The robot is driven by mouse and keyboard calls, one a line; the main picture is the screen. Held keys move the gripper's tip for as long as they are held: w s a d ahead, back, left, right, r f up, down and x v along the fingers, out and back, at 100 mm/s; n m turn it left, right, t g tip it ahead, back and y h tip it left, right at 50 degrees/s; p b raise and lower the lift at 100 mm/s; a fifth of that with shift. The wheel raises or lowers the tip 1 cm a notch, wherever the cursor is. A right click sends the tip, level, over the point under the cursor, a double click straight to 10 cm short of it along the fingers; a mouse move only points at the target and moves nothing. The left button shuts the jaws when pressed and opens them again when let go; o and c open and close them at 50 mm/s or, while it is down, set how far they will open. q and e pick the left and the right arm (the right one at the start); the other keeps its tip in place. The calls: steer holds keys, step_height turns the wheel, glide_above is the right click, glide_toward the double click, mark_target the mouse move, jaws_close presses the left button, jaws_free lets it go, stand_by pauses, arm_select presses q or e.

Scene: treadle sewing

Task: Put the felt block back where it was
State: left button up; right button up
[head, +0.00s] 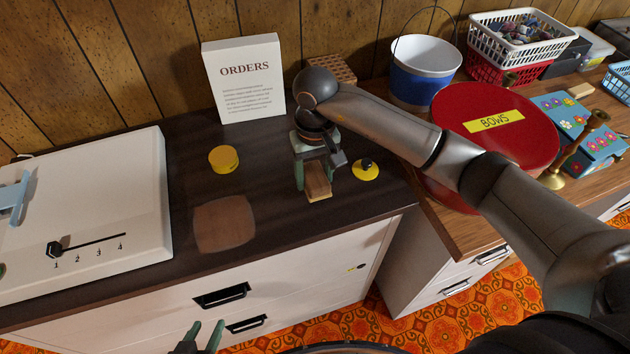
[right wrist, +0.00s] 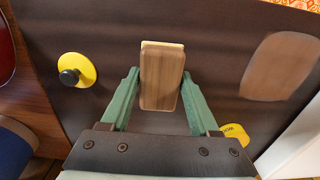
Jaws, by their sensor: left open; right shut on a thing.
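The block (head: 318,182) has a brown wood-grained face, and a thin pale yellow edge shows at its end in the right wrist view (right wrist: 162,75). My right gripper (head: 316,165) is shut on it, with a green finger on each side. The block is over the dark counter top; I cannot tell whether it touches it. A lighter brown rounded patch (head: 225,223) lies on the counter to the left of the block, and it also shows in the right wrist view (right wrist: 282,66). My left gripper (head: 205,338) is open and empty at the bottom edge, in front of the drawers.
A yellow round tin (head: 223,158) stands behind the patch. A yellow disc with a black knob (head: 366,170) is right of the block. A white "ORDERS" sign (head: 245,80) stands behind. A white machine (head: 85,215) fills the left; a red "BOWS" tin (head: 490,125) is right.

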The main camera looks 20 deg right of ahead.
mark_target(315, 175)
steer(key=shift+f, duration=1.2)
steer(key=shift+f, duration=0.25)
steer(key=o, duration=1.2)
steer(key=shift+r, duration=0.1)
steer(key=shift+r, duration=0.3)
step_height(315, 175, up, 12)
steer(key=shift+f, duration=0.15)
